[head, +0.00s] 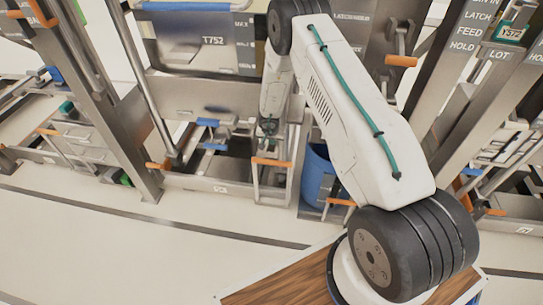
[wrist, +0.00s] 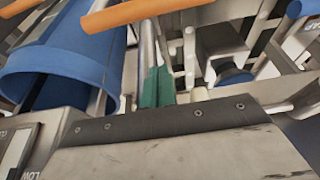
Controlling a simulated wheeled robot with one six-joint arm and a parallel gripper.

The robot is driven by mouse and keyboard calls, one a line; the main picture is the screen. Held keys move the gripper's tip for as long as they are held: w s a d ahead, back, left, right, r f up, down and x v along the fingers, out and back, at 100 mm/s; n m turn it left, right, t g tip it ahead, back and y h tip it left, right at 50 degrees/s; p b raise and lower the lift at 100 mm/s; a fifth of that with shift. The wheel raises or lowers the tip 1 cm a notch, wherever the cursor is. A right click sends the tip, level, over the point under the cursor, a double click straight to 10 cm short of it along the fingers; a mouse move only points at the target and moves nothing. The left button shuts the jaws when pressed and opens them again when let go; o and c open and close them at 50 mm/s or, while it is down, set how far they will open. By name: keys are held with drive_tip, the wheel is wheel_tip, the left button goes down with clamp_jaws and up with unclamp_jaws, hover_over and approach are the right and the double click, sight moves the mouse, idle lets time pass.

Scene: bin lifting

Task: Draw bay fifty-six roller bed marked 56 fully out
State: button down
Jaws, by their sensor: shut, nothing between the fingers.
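In the head view, the low bay in front of me has a small plate (head: 219,189) on its front sill; its number is too small to read surely. A metal frame with an orange grip bar (head: 272,162) stands at this bay's front. I cannot tell whether it belongs to the roller bed, whose rollers are not clearly visible. My gripper (head: 268,127) points down just above and behind that bar, apart from it. In the wrist view, the green fingertips of my gripper (wrist: 157,86) are together and empty. An orange bar (wrist: 130,14) crosses the upper left there.
A blue bin (head: 318,174) stands right of the orange-barred frame, below my arm. Steel posts (head: 100,95) flank the bay at left. A neighbouring bay's plate (head: 525,230) is at far right. Pale floor (head: 120,235) in front is clear.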

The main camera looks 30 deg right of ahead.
wheel_tip(320, 180, down, 8)
drive_tip(key=shift+s+a+f, duration=0.25)
drive_tip(key=shift+s+a, duration=0.05)
drive_tip(key=shift+s, duration=0.1)
idle(0.3)
drive_tip(key=shift+s+a, duration=0.1)
drive_tip(key=shift+a, duration=0.05)
